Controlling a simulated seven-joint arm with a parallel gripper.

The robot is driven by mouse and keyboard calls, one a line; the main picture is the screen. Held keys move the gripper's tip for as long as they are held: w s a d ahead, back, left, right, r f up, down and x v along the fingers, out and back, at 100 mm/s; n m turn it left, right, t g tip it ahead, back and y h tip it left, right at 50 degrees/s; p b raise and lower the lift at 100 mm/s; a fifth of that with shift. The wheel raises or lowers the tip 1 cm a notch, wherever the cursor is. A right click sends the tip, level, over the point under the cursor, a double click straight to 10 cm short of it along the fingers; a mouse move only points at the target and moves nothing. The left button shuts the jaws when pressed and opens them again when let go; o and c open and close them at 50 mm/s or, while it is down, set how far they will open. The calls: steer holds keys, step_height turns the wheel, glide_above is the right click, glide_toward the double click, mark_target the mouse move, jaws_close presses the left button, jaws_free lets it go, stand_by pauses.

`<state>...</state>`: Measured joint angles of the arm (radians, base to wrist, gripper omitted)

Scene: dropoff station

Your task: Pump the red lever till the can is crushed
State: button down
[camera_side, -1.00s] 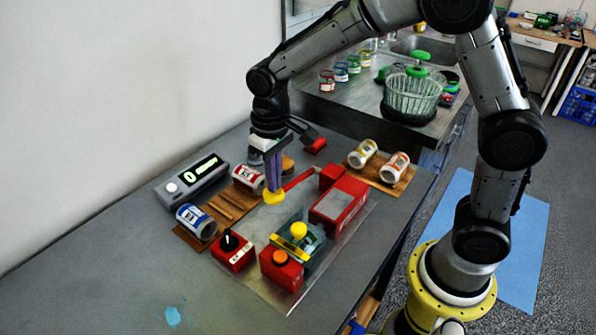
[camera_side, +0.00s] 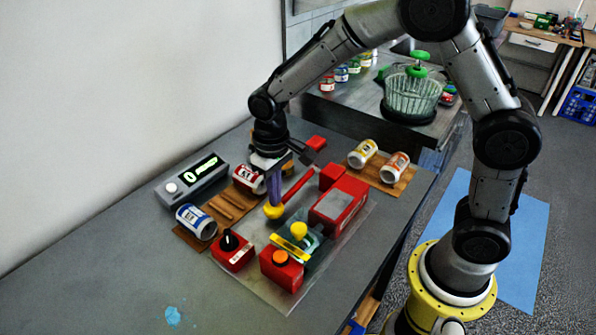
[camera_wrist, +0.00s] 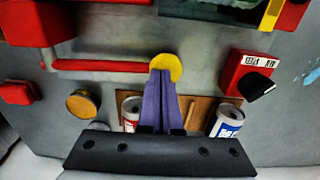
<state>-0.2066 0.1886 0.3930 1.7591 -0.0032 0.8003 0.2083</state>
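The red lever (camera_side: 297,187) is a long bar ending in a yellow knob (camera_side: 274,212), low over the grey plate. It also shows in the wrist view as a red bar (camera_wrist: 105,66) with its yellow knob (camera_wrist: 172,62). My gripper (camera_side: 273,205) points down with its purple fingers together, tips at the knob from above. The lever joins a red machine (camera_side: 340,203). In front of it is a dark teal block with a yellow knob (camera_side: 299,230) and yellow bar. I cannot make out a can inside the machine.
A blue can (camera_side: 195,220) and a red can (camera_side: 248,178) lie on a wooden rack at left. A yellow can (camera_side: 362,153) and an orange can (camera_side: 396,166) lie on a board behind. A display (camera_side: 192,180), a black-knobbed red box (camera_side: 232,251) and an orange-buttoned box (camera_side: 281,269) stand nearby.

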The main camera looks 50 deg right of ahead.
steer(key=shift+d+r, duration=0.25)
steer(key=shift+r, duration=1.5)
steer(key=shift+d+r, duration=0.2)
steer(key=shift+r, duration=1.55)
steer(key=shift+a+f, duration=0.2)
steer(key=shift+f, duration=0.5)
steer(key=shift+a+f, duration=0.2)
steer(key=shift+f, duration=0.45)
steer(key=shift+s+f, duration=0.1)
steer(key=shift+f, duration=0.15)
steer(key=shift+a+f, duration=0.1)
steer(key=shift+f, duration=1.15)
